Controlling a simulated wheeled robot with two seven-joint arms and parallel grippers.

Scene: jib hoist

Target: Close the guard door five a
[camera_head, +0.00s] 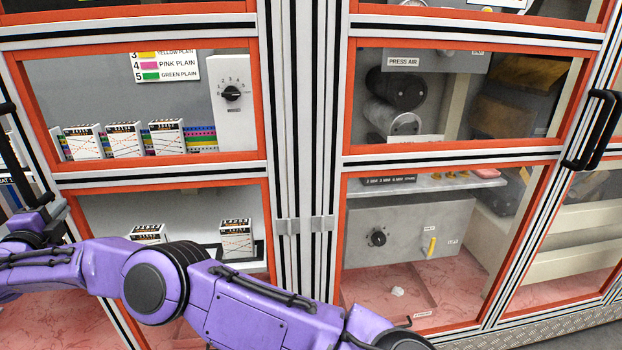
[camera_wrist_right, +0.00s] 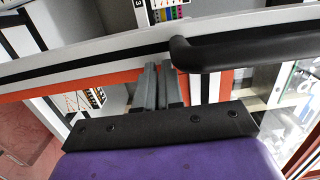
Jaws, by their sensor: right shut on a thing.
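A guard door with an orange inner border and a striped aluminium frame (camera_head: 160,176) fills the left half of the head view. I cannot read a door number on it. A black handle (camera_head: 8,112) shows at the far left edge, and a black bar handle also shows in the right wrist view (camera_wrist_right: 250,47). My right gripper (camera_head: 48,222) is at the handle's lower end. In the right wrist view its grey fingers (camera_wrist_right: 162,85) are close together by the handle's end, in front of the frame. The exact grip is partly hidden. My left gripper is out of view.
White boxes (camera_head: 125,139) and a dial panel (camera_head: 232,95) are behind the left panes. A second door with a black handle (camera_head: 591,130) is at the right, with a press air unit (camera_head: 400,122) inside.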

